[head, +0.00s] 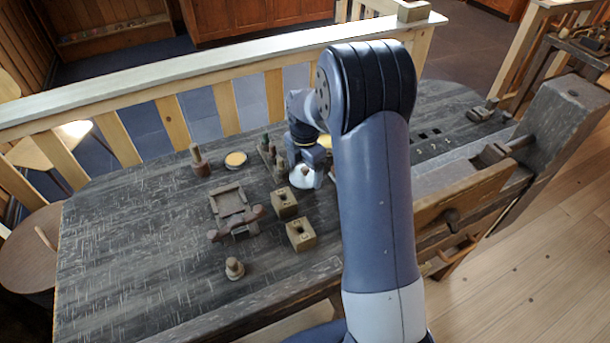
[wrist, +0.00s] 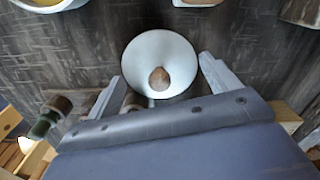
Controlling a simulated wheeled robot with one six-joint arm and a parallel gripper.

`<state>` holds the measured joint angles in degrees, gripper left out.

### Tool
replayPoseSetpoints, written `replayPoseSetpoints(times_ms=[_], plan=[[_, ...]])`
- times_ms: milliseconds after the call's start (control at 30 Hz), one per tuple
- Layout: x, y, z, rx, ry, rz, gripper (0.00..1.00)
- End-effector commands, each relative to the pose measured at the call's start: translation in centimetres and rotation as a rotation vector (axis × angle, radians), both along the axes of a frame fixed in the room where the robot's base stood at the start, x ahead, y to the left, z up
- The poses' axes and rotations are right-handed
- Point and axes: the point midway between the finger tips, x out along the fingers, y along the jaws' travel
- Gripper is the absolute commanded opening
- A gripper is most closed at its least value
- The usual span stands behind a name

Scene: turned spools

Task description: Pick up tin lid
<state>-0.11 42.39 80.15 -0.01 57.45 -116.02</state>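The tin lid (head: 303,181) is a round white disc with a brown wooden knob at its middle. It lies on the dark workbench (head: 130,235), under my gripper. In the wrist view the lid (wrist: 158,50) is seen from above, with its knob pointing up. My gripper (wrist: 161,70) is open, with one finger to the left of the lid and one to the right. The head view shows the gripper (head: 305,171) low over the lid. I cannot tell how far the fingertips are above the bench. My arm hides the bench behind it.
Two yellowish blocks with holes (head: 301,234) and a brown wooden tray-like piece (head: 230,203) lie left of and in front of the lid. A turned spool (head: 235,268), a peg-like piece (head: 198,161) and a yellow-topped dish (head: 235,160) stand farther left. The bench's left end is clear.

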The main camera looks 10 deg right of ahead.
Motion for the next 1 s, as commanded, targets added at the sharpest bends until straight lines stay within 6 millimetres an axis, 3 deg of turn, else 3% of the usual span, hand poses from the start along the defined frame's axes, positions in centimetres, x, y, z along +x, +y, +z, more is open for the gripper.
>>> replayPoseSetpoints(times_ms=[300, 567, 667, 1000], plan=[[0.0, 0.0, 0.0, 0.0, 0.0, 0.0, 0.57], [0.0, 0.0, 0.3, 0.0, -0.001, 0.0, 0.56], [0.1, 0.0, 1.3, 0.0, -0.004, 0.0, 0.56], [0.1, 0.0, 7.9, 0.0, -0.004, 0.0, 0.56]])
